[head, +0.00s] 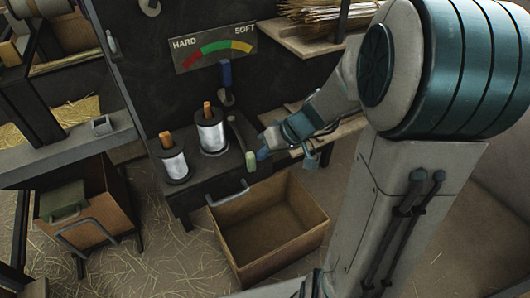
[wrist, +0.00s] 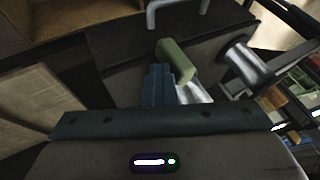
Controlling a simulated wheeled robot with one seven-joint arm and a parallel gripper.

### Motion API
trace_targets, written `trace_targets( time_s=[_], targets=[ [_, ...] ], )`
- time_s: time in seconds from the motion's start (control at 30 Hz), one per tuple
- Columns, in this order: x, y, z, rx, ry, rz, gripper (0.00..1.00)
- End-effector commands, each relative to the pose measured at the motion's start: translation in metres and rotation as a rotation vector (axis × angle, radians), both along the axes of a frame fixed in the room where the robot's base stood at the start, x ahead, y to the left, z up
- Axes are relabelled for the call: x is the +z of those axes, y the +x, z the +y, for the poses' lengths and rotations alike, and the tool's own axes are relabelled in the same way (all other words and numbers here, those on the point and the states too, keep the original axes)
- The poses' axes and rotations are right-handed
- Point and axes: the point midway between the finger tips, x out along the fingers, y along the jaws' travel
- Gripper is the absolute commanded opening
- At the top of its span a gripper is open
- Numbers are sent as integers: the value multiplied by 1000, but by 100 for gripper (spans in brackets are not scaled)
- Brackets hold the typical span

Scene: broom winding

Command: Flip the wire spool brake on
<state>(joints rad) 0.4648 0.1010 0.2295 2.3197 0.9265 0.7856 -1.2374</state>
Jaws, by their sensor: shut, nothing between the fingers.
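The brake lever (head: 240,138) is a dark arm with a pale green grip (head: 250,161), on the dark bench right of two silver wire spools (head: 210,132) (head: 172,160). The green grip also shows in the wrist view (wrist: 175,62), just beyond my fingertips. My gripper (head: 264,143) is shut and empty, close to the right of the lever. In the wrist view its closed blue fingers (wrist: 158,84) overlap the lower left of the grip. I cannot tell whether they touch it. A spool behind the fingers is partly hidden.
A blue-handled lever (head: 226,75) hangs below the HARD–SOFT gauge (head: 214,47). An open brown box (head: 270,225) stands below the bench front. A metal handle (head: 227,192) sticks out there. Shelves with straw (head: 325,14) are at the upper right.

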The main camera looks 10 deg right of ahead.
Motion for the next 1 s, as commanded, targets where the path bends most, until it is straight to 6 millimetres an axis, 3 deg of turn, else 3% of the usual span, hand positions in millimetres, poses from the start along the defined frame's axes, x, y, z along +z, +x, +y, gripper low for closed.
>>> trace_targets(
  time_s=[0.17, 0.3, 0.5, 0.7, 1.0],
  targets=[
    [-4, 3, -31, -5, 0, 1, 0],
    [29, -6, -53, -11, -3, -3, 0],
    [61, -19, -75, -9, -4, -2, 0],
    [77, -26, -86, -7, -4, -2, 0],
    [79, -28, -88, -7, -3, -1, 0]
  ],
)
